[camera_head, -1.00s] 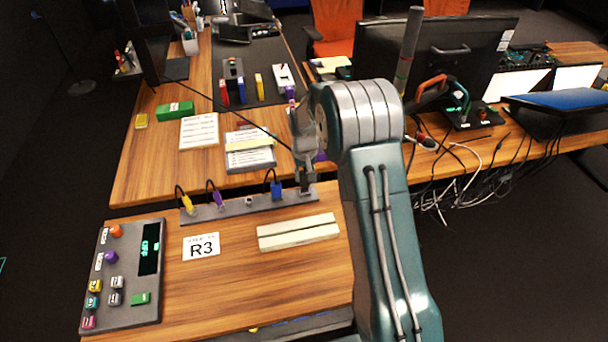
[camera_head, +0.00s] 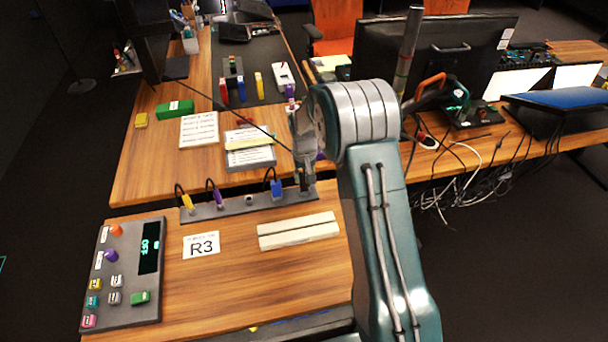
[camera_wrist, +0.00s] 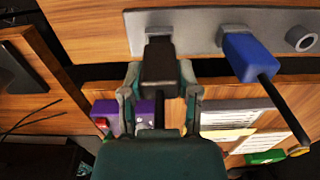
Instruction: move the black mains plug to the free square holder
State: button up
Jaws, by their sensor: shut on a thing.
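The black mains plug (camera_wrist: 158,62) is between the two fingers of my gripper (camera_wrist: 159,82) in the wrist view. Its front end meets the grey holder strip (camera_wrist: 192,20) at an end position; whether it is fully seated cannot be told. In the head view my gripper (camera_head: 304,178) is at the right end of the strip (camera_head: 232,207), largely covering the black plug. The free square holder (camera_head: 249,200) is between the purple plug (camera_head: 217,198) and the blue plug (camera_head: 276,188). It also shows in the wrist view (camera_wrist: 301,39), beyond the blue plug (camera_wrist: 245,56).
A yellow plug (camera_head: 187,203) stands at the strip's left end. Plug cables arch behind the strip. A cream block (camera_head: 298,231), an R3 card (camera_head: 201,245) and a button panel (camera_head: 126,275) lie in front. Papers (camera_head: 250,151) lie behind.

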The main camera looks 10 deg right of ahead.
jog(key=shift+f, duration=0.65)
jog(key=o, duration=1.1)
notch_tip(320, 180, up, 12)
jog(key=shift+f, duration=0.1)
